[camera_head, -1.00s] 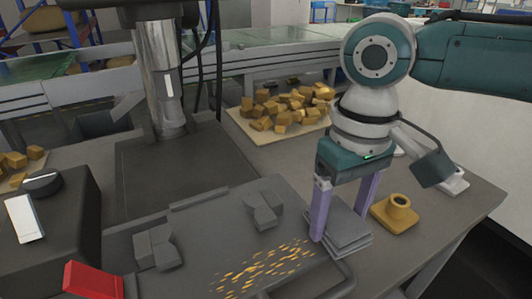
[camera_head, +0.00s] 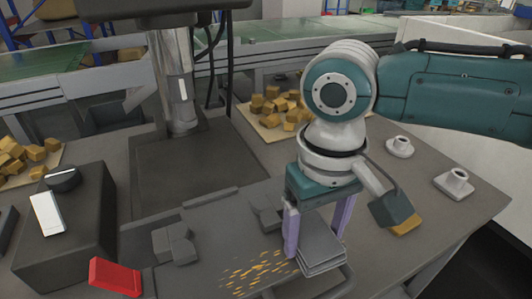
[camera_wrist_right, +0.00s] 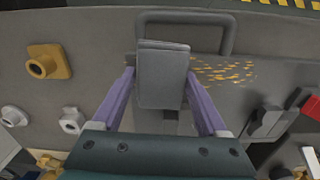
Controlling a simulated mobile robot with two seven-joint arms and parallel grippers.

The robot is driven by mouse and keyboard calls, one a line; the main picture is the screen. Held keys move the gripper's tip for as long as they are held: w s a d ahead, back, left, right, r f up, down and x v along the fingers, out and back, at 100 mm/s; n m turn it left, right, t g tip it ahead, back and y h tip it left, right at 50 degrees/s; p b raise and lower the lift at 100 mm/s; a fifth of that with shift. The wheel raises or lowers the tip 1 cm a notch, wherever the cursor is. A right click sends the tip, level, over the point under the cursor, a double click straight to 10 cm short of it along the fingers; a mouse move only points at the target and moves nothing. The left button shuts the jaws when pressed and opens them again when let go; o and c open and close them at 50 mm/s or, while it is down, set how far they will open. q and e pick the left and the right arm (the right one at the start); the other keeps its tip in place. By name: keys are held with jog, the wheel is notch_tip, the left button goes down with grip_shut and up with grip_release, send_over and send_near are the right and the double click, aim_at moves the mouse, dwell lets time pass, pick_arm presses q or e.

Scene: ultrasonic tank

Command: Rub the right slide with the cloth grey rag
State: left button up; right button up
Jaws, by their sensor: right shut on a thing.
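My right gripper (camera_head: 317,246) is shut on the grey rag (camera_head: 322,257), a folded stack of flat grey layers. In the right wrist view the rag (camera_wrist_right: 162,75) sits between the two purple fingers. It is over the right end of a dark grey plate (camera_head: 215,215), just right of a patch of orange-yellow chips (camera_head: 257,268). I cannot tell whether it touches the plate. Two grey stepped blocks, one at the left (camera_head: 175,245) and one at the right (camera_head: 264,214), stand on the plate; the right one is partly behind the gripper. I cannot tell which surface is the right slide. My left gripper is not in view.
A loop handle (camera_wrist_right: 185,15) is at the plate's edge. A brown flanged part (camera_wrist_right: 50,62) and white flanged parts (camera_head: 456,183) stand at the right. A black box (camera_head: 70,225) and a red block (camera_head: 115,277) are at the left. A machine column (camera_head: 172,85) rises behind.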

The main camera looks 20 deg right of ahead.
aim_at(249, 276)
jog(key=shift+s+a+r, duration=0.1)
jog(key=shift+a, duration=0.95)
jog(key=shift+c, duration=1.2)
jog(key=shift+s+a+p, duration=0.2)
jog(key=shift+a+p, duration=0.35)
jog(key=shift+a, duration=0.2)
grip_shut()
jog(key=shift+a, duration=0.35)
jog(key=shift+c, duration=1.2)
grip_release()
jog(key=shift+a, duration=1.8)
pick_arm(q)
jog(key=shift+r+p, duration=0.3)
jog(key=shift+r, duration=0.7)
pick_arm(e)
jog(key=shift+s+a+f, duration=0.1)
jog(key=shift+a+f, duration=0.1)
jog(key=shift+a, duration=0.7)
